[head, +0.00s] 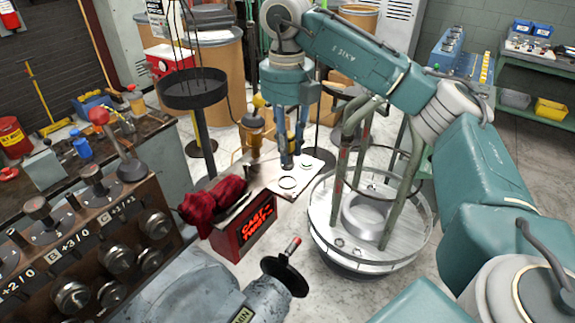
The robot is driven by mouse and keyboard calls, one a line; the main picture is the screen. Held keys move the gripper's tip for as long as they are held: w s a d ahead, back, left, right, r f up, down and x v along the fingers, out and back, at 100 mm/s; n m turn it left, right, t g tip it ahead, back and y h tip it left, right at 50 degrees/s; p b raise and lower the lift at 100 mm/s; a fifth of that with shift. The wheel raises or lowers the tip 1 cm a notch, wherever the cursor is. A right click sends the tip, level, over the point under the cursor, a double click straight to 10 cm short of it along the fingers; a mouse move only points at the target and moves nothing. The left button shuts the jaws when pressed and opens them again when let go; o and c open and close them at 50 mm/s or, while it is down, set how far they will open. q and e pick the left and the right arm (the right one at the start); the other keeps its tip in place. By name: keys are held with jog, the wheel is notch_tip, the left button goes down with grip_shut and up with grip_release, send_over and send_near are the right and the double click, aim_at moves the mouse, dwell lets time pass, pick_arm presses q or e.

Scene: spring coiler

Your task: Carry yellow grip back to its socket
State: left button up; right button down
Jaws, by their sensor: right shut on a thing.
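My right gripper (292,160) points down at the middle of the head view, over a white sheet with round outlines (310,181). A yellow knob (258,101) on an amber-brown body (254,125) shows just left of the fingers. I cannot tell whether this is the yellow grip or whether the gripper touches it. I cannot make out a socket for certain. My left gripper is not in view.
A red tool box (243,232) with a dark red cloth (212,203) stands in front of the sheet. A round clear-walled stand (335,232) with green posts is to the right. A lever console (85,243) fills the lower left. A black dish (193,90) stands behind.

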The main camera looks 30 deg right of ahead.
notch_tip(320, 180, down, 4)
jog(key=shift+r+p, duration=0.1)
jog(key=shift+p, duration=0.35)
jog(key=shift+f, duration=0.5)
jog(key=shift+f, duration=0.1)
jog(key=c, duration=1.5)
grip_release()
